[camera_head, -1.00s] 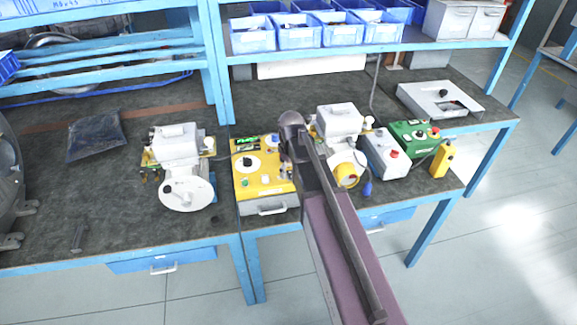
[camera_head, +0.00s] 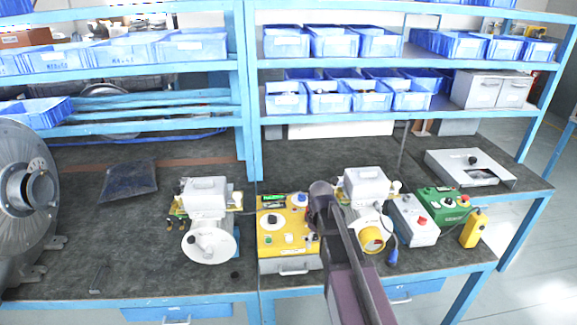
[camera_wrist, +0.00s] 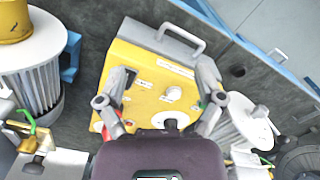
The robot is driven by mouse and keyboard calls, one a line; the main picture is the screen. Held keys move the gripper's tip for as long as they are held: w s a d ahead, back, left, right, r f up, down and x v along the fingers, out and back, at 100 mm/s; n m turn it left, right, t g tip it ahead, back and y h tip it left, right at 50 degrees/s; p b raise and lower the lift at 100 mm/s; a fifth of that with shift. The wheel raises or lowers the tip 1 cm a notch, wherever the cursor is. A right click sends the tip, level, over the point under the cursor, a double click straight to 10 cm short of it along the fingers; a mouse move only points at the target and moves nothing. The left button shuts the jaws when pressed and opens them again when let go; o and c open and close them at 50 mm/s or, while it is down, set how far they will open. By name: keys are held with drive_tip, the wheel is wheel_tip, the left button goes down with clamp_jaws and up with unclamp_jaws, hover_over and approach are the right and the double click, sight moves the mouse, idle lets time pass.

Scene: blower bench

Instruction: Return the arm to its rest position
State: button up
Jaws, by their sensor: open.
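My arm reaches up from the bottom of the head view over the bench (camera_head: 110,280). In the wrist view my gripper (camera_wrist: 160,105) is open, its two fingers spread with nothing between them. It points down over the yellow control box (camera_wrist: 150,75), which has knobs, labels and a metal handle. The same yellow box (camera_head: 285,240) sits near the bench's front edge in the head view, partly hidden at its right by my arm. I cannot tell the exact height of the fingers above the box.
A motor with a white disc (camera_head: 208,243) stands left of the box, another motor (camera_head: 365,190) right of my arm. Beyond it are a grey box (camera_head: 414,222), a green box (camera_head: 443,204) and a yellow pendant (camera_head: 474,230). A large blower (camera_head: 25,190) stands far left. Shelves with blue bins (camera_head: 330,100) rise behind.

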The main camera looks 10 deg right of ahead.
drive_tip(key=s+m, duration=0.6)
drive_tip(key=s, duration=0.7)
idle(1.7)
